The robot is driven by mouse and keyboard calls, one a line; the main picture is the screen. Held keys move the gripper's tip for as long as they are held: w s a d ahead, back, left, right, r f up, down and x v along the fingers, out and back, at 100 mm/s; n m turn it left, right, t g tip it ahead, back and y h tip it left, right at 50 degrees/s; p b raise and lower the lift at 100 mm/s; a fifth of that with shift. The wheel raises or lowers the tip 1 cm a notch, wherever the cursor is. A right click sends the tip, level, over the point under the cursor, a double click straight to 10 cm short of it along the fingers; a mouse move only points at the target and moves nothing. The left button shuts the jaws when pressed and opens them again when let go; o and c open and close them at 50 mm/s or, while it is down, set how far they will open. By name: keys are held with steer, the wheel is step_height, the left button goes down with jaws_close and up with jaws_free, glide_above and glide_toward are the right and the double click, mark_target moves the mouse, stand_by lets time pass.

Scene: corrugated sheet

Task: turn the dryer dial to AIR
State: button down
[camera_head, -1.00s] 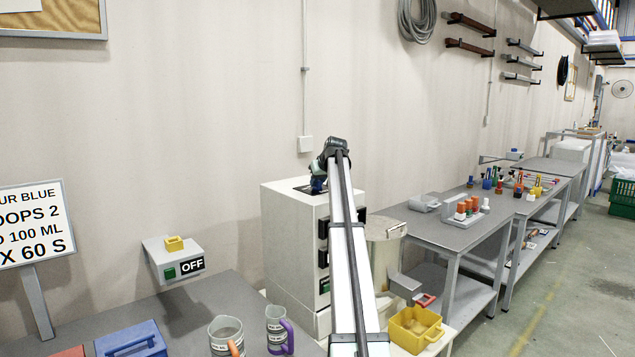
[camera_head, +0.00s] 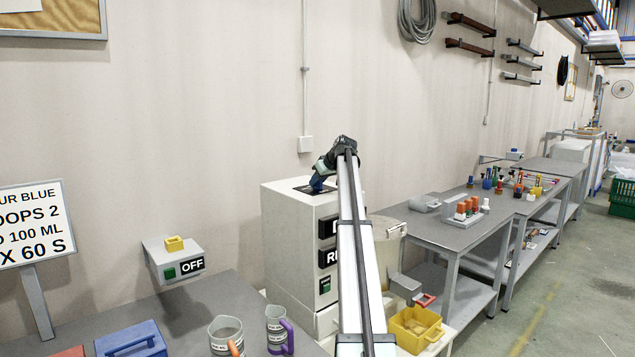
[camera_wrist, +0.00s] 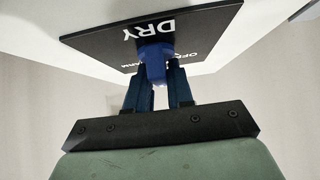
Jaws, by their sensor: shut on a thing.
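The dryer (camera_head: 287,240) is a white cabinet against the wall in the head view. A dark dial plate (camera_head: 301,187) lies on its top. In the wrist view the plate (camera_wrist: 100,42) shows the word DRY and parts of other words; no AIR label is readable. The blue dial (camera_wrist: 154,53) stands out from the plate. My gripper (camera_wrist: 158,84) is shut on the dial, with a dark blue finger on each side of it. In the head view my gripper (camera_head: 318,185) reaches down to the dryer's top from the right. I cannot tell which label the dial points at.
A grey box marked OFF (camera_head: 173,262) with a green button is at the left of the dryer. Two measuring jugs (camera_head: 226,335) and a blue case (camera_head: 130,341) stand in front. A yellow bin (camera_head: 416,328) is at the right.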

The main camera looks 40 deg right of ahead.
steer(key=c, duration=1.1)
jaws_free()
steer(key=v, duration=1.4)
